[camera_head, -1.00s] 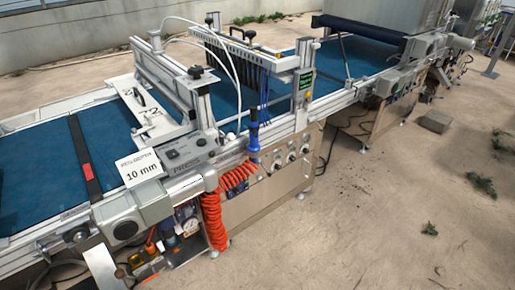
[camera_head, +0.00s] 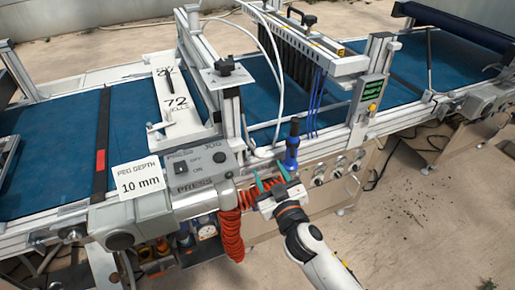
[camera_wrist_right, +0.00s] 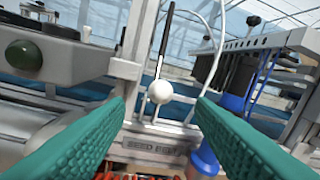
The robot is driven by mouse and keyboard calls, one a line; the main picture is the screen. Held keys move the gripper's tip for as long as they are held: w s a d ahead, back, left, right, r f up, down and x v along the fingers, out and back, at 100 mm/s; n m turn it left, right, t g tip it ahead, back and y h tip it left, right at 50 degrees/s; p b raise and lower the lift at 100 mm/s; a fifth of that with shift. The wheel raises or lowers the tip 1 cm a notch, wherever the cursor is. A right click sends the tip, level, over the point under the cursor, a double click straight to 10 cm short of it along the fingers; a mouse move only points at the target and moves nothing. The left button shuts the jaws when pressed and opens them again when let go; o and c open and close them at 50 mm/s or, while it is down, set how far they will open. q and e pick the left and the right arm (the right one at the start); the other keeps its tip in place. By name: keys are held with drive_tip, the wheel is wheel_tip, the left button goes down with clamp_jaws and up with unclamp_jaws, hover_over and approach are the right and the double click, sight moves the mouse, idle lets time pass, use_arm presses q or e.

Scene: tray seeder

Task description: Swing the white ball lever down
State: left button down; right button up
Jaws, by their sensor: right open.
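The white ball (camera_wrist_right: 160,91) of the lever shows in the right wrist view, at the lower end of a dark, nearly upright rod (camera_wrist_right: 165,38). My right gripper (camera_wrist_right: 160,104) is open, with its green fingers on either side of the ball in the picture. The ball appears beyond the fingertips, and nothing is held. In the head view my right gripper (camera_head: 270,178) reaches up to the machine's front rail, beside the press box. I cannot make out the ball clearly there. My left gripper is not in view.
A grey press control box (camera_head: 196,160) stands left of my right gripper. A blue-handled tool (camera_head: 291,148) stands close on its right. A coiled orange hose (camera_head: 231,235) hangs just below left. Blue tubes (camera_head: 316,100) hang from the seeder bar.

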sight(258, 149)
drive_tip(key=x, duration=0.9)
drive_tip(key=shift+w+a+f, duration=0.1)
drive_tip(key=shift+w, duration=0.4)
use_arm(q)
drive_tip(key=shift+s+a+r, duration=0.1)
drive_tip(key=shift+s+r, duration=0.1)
